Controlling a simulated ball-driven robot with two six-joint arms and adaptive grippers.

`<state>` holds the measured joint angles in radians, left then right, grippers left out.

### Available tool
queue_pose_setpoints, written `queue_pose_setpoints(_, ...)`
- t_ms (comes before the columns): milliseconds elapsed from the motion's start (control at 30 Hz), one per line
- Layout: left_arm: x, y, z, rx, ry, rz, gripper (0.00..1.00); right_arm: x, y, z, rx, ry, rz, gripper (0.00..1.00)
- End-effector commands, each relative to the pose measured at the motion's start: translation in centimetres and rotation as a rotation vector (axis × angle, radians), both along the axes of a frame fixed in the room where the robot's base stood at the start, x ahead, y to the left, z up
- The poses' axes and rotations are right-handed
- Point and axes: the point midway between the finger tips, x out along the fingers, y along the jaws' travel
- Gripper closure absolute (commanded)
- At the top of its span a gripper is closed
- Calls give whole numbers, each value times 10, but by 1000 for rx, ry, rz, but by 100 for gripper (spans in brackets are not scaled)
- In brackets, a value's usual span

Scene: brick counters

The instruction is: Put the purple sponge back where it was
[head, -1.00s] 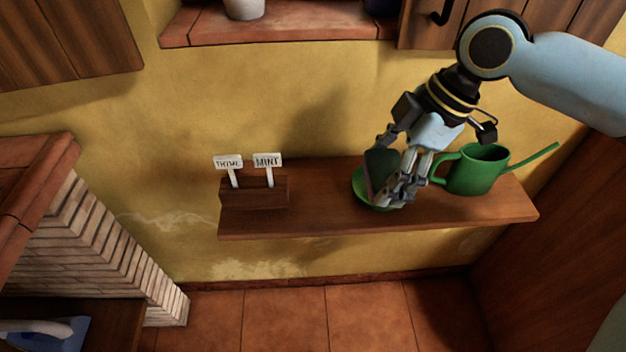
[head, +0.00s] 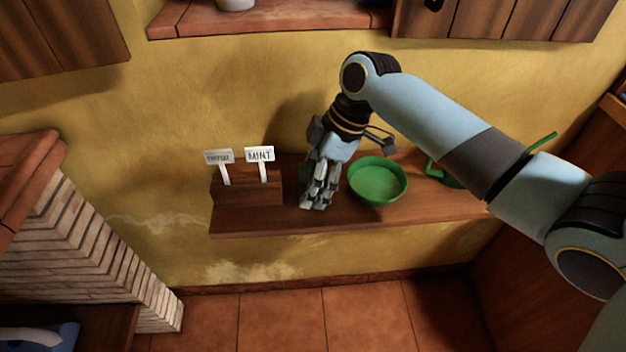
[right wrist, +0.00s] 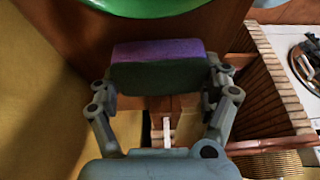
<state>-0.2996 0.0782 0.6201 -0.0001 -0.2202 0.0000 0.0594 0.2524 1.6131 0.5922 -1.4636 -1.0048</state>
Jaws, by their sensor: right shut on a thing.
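The sponge (right wrist: 160,65) is purple on one face and dark green on the other. In the right wrist view it sits between the two fingers of my right gripper (right wrist: 160,88), which is shut on it. In the head view my right gripper (head: 318,195) is low over the wooden shelf (head: 400,215), between the label box and the green bowl. There the sponge is mostly hidden behind the fingers; a dark green bit shows at their left. I cannot tell whether it touches the shelf. My left gripper is not in view.
The green bowl (head: 377,181) stands just right of my right gripper. The wooden box (head: 245,190) with the THYME and MINT labels stands to its left. A green watering can (head: 440,172) is partly hidden behind my right arm. The shelf backs onto a yellow wall (head: 180,130).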

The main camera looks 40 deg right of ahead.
Motion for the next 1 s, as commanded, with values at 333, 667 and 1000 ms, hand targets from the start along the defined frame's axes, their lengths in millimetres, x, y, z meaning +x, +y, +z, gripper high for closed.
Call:
queue_pose_setpoints(333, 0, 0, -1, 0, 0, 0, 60, 0, 0, -6, 1, -1, 1, 46)
queue_pose_setpoints(667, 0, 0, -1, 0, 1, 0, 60, 0, 0, -7, 0, -2, 1, 0)
queue_pose_setpoints(1000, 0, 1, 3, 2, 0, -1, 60, -3, -7, 12, -2, -3, 1, 0)
